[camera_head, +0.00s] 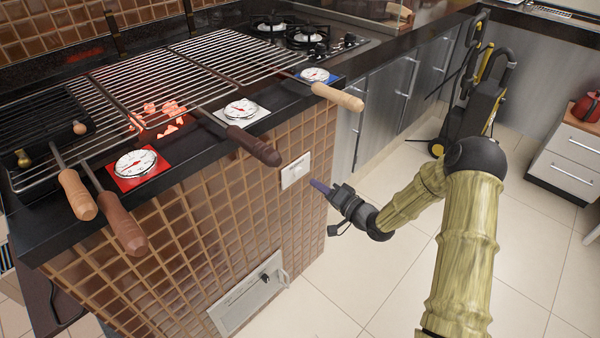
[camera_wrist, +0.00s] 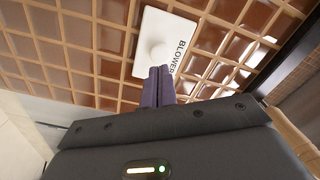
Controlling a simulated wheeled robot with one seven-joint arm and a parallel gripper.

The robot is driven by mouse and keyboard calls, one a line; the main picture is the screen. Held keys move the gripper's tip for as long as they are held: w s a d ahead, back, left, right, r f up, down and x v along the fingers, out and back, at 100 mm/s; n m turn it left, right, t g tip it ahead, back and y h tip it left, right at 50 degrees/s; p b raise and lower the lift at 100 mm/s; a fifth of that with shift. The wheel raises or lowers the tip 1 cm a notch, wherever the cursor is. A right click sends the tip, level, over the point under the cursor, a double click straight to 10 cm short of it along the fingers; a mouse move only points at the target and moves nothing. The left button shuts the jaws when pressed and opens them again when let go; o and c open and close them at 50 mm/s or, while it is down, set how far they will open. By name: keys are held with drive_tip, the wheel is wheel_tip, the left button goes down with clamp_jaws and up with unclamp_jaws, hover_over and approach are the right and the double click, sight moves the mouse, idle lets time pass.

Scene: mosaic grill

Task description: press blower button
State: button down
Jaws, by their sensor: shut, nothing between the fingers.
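The blower switch is a white plate (camera_head: 295,171) on the brown tiled side of the grill counter, below the counter edge. In the wrist view the plate (camera_wrist: 147,30) carries the word BLOWER and a round white button (camera_wrist: 159,52). My gripper (camera_head: 318,185) is to the right of the plate in the head view, its purple fingers pointing at it. In the wrist view the shut, empty fingers (camera_wrist: 159,72) reach up to just below the button and overlap its lower edge in the picture. I cannot tell whether they touch it.
Wooden skewer handles (camera_head: 254,146) stick out over the counter edge above the plate. Dials (camera_head: 241,110) sit on the counter top. A metal hatch (camera_head: 248,300) is low on the tiled wall. A yellow and black machine (camera_head: 480,100) stands behind my arm.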

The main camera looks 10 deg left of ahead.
drive_tip(key=shift+v, duration=1.05)
